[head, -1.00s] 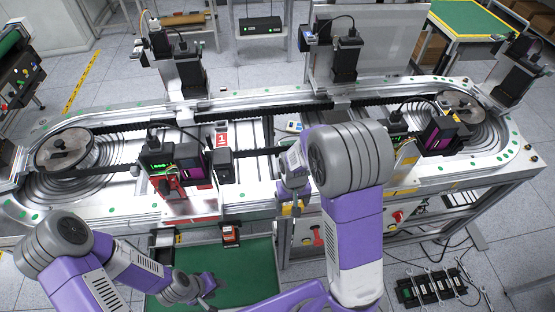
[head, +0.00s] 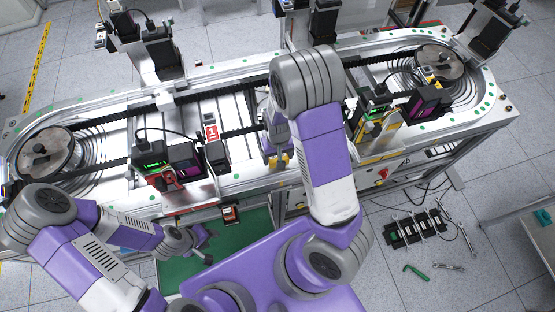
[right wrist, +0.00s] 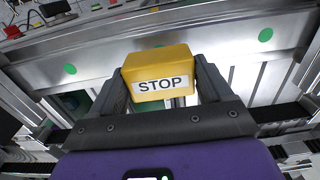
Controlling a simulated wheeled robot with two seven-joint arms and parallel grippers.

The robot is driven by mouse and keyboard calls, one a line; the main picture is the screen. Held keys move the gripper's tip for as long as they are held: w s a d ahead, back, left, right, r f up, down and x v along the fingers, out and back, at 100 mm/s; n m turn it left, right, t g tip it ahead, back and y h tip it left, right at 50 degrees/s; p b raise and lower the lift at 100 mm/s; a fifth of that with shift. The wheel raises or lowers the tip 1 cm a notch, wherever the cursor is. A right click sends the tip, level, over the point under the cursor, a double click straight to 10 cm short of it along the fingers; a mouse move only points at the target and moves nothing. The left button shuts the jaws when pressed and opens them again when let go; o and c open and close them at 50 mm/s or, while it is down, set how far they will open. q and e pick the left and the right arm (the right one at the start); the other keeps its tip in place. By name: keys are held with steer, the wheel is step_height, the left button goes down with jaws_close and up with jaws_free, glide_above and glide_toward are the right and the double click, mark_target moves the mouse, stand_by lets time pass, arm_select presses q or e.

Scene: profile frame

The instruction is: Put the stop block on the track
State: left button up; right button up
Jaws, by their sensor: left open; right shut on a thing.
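The stop block is a yellow block (right wrist: 158,64) with a white "STOP" label, in the right wrist view. My right gripper (right wrist: 163,82) is shut on it, one dark finger on each side. In the head view the yellow block (head: 279,160) shows small below my right arm, over the near side of the track (head: 238,132). The right fingers are mostly hidden there. The track is a long metal loop with black chain. Whether the block touches it I cannot tell. My left gripper (head: 202,249) is open and empty, low in front of the track, above a green surface.
A dark green-lit device (head: 152,168) and a red "1" marker (head: 211,132) stand left of my right gripper. A yellow-based unit (head: 377,125) stands to its right. Round discs (head: 45,152) sit at the loop ends. Tools (head: 418,228) lie on the floor at right.

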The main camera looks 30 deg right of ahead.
step_height(320, 180, down, 3)
steer(key=shift+f, duration=0.15)
steer(key=shift+f, duration=0.15)
steer(key=o, duration=1.1)
